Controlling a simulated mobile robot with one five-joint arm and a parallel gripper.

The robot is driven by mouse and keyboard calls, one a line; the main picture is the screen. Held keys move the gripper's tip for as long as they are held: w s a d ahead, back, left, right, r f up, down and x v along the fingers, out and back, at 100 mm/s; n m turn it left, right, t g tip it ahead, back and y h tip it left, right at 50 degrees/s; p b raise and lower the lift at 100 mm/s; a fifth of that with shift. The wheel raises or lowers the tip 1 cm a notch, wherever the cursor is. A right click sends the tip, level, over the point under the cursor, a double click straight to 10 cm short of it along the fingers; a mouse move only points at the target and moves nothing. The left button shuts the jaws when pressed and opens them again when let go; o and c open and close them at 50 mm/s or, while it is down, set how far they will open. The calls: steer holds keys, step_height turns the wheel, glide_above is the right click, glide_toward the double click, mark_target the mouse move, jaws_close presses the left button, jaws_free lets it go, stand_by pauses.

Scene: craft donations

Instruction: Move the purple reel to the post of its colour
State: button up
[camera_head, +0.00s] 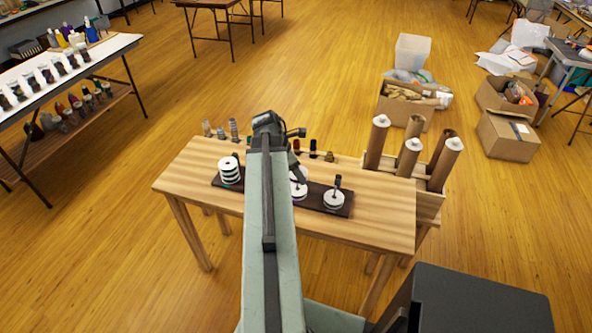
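A dark board (316,203) with upright posts lies along the wooden table. A stack of white reels with green edges (229,171) is on the left post. A middle reel stack (299,188) shows white with a faint purple tint and is partly hidden by my arm. A white reel with a dark edge (334,199) sits around the right post. I cannot tell for sure which reel is the purple one. My gripper (290,139) is at the far end of my arm, above the table behind the board; its fingers are too small and hidden to read.
Small spools (313,149) and slim jars (234,131) line the back of the wooden table (385,222). Tall cardboard tubes (377,143) stand in a rack at its right end. Open floor surrounds the table; boxes (508,136) lie at the far right.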

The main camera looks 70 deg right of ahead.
steer(key=shift+f+b, duration=2.5)
steer(key=shift+f, duration=0.25)
steer(key=o, duration=1.4)
steer(key=shift+r, duration=0.1)
steer(key=p+v, duration=0.7)
steer(key=shift+r, duration=0.35)
steer(key=shift+a+r+p, duration=0.1)
steer(key=shift+r+p, duration=0.1)
steer(key=shift+p, duration=0.15)
steer(key=shift+f, duration=0.15)
steer(key=shift+w, duration=0.15)
